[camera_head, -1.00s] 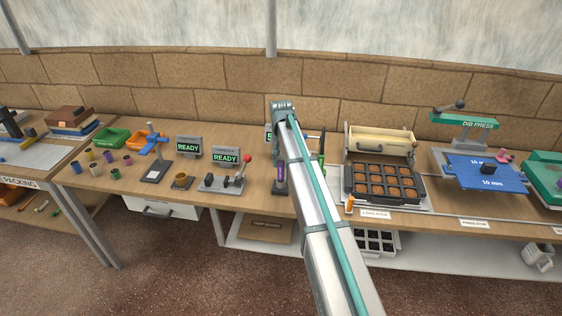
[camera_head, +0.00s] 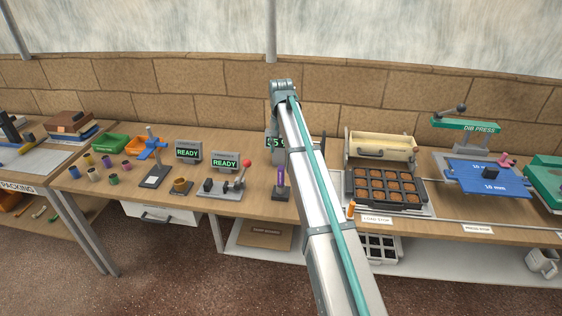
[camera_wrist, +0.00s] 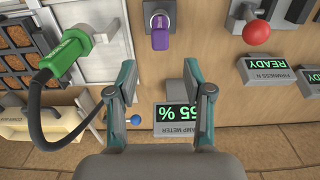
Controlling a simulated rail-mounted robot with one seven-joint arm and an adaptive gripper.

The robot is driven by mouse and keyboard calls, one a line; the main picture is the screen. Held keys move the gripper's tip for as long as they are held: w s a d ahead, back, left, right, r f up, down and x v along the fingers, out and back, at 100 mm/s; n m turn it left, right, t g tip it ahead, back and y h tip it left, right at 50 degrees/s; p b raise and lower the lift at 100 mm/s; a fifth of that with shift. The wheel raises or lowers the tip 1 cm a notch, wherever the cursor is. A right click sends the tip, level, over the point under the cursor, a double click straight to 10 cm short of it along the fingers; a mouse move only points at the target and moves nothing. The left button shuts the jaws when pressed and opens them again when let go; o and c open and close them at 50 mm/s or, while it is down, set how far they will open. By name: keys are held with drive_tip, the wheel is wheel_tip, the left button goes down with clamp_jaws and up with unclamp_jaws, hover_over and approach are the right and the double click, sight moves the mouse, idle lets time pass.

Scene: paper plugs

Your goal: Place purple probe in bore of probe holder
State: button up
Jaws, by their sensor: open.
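The purple probe (camera_head: 281,177) stands upright on a small dark holder (camera_head: 281,194), left of my arm in the head view. In the wrist view the purple probe (camera_wrist: 160,34) is at the top centre, with its end at the dark holder block (camera_wrist: 159,8). How deep it sits in the bore cannot be told. My gripper (camera_wrist: 158,80) is open and empty, its two fingers spread apart. The probe shows beyond the gap between the fingertips, clear of both. In the head view my gripper is hidden behind my arm.
A green handle with a black cable (camera_wrist: 65,52) is close to the left finger in the wrist view. A meter display reading 55 % (camera_wrist: 183,114) lies below the fingers. A red-knobbed lever (camera_wrist: 256,32) is at right. A filled tray (camera_head: 386,187) stands right of my arm.

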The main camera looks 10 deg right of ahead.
drive_tip(key=shift+r, duration=1.9)
drive_tip(key=shift+n, duration=0.7)
drive_tip(key=s+f, duration=0.3)
drive_tip(key=f, duration=0.3)
drive_tip(key=s+f, duration=0.4)
drive_tip(key=f, duration=0.2)
drive_tip(key=s+f, duration=0.4)
drive_tip(key=f, duration=0.2)
drive_tip(key=shift+s+f, duration=0.1)
drive_tip(key=s+f+n+g, duration=0.1)
drive_tip(key=s+f+g, duration=0.1)
drive_tip(key=s+f, duration=1)
drive_tip(key=s+f+g, duration=0.2)
drive_tip(key=s+f, duration=1)
drive_tip(key=s, duration=1)
drive_tip(key=s+f+n+g, duration=0.1)
drive_tip(key=s+f+g, duration=0.1)
drive_tip(key=s+f, duration=1)
drive_tip(key=s, duration=0.6)
drive_tip(key=shift+f+n+g, duration=0.25)
drive_tip(key=shift+n+g, duration=0.05)
drive_tip(key=shift+g, duration=0.1)
